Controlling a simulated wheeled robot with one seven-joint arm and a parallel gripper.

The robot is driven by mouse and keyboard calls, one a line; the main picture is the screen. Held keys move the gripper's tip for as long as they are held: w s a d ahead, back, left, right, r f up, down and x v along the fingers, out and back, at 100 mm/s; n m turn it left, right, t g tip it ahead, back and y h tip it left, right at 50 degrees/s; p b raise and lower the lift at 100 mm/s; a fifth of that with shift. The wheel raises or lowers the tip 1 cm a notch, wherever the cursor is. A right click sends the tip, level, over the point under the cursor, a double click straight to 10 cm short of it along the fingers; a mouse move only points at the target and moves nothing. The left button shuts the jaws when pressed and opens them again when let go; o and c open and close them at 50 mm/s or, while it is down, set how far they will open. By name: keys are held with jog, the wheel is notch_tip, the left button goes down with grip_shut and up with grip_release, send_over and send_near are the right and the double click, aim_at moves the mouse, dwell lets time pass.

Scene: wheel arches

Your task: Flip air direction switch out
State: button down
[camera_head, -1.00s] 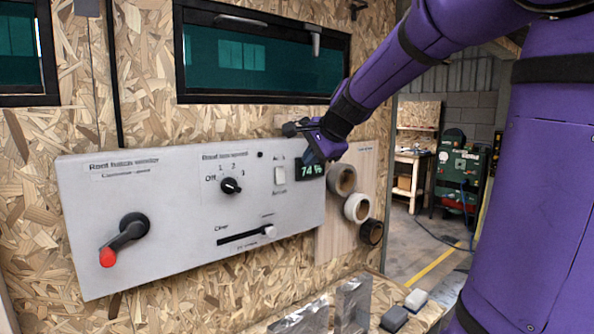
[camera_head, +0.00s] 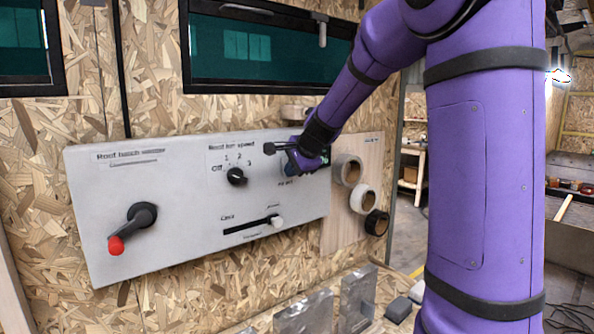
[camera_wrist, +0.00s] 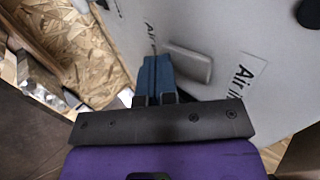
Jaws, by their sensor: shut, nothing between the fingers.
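The air direction switch (camera_wrist: 188,64) is a pale rocker on the grey control panel (camera_wrist: 215,25), between two printed "Air" labels in the wrist view. One label (camera_wrist: 243,76) seems to begin "Air i"; the rest of the other is hard to read. My gripper (camera_wrist: 156,68) is shut and empty, its blue fingertips at the left end of the switch. I cannot tell whether they touch it. In the head view my gripper (camera_head: 290,170) is in front of the panel (camera_head: 180,205) and hides the switch.
The panel also carries a black fan speed knob (camera_head: 237,177), a slider with a white knob (camera_head: 278,221) and a red-tipped crank (camera_head: 116,245). Tape rolls (camera_head: 362,199) hang to the right. A dark window (camera_head: 270,50) is above.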

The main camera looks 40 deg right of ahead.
dwell(0.3)
jog(key=shift+w+f, duration=0.1)
jog(key=shift+w, duration=0.15)
jog(key=shift+r, duration=0.95)
